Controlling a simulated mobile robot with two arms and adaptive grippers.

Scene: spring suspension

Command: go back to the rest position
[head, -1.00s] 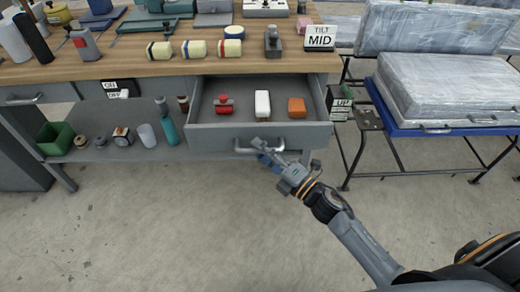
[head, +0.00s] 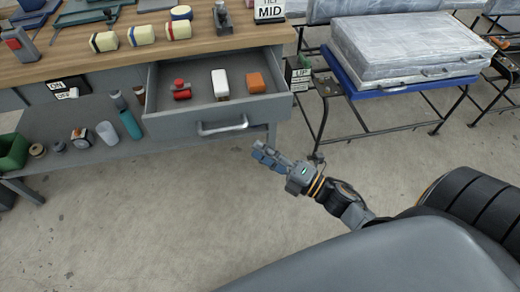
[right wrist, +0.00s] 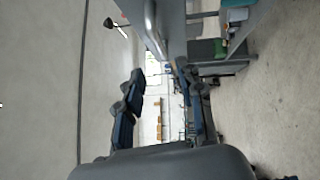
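My right gripper (head: 264,155) is in front of the workbench, below and to the right of the drawer handle (head: 222,127), apart from it. In the right wrist view its two fingers (right wrist: 160,75) stand apart with nothing between them, so it is open and empty. The drawer (head: 212,117) is pulled open. It holds a red object (head: 181,91), a white block (head: 220,84) and an orange block (head: 255,83). My left gripper is not in view.
The wooden bench top (head: 150,50) carries several parts. A lower shelf (head: 70,165) holds several small items and a green bin (head: 12,152). To the right, a wrapped slab rests on a blue tray (head: 350,85) on a black metal stand. The floor in front is clear.

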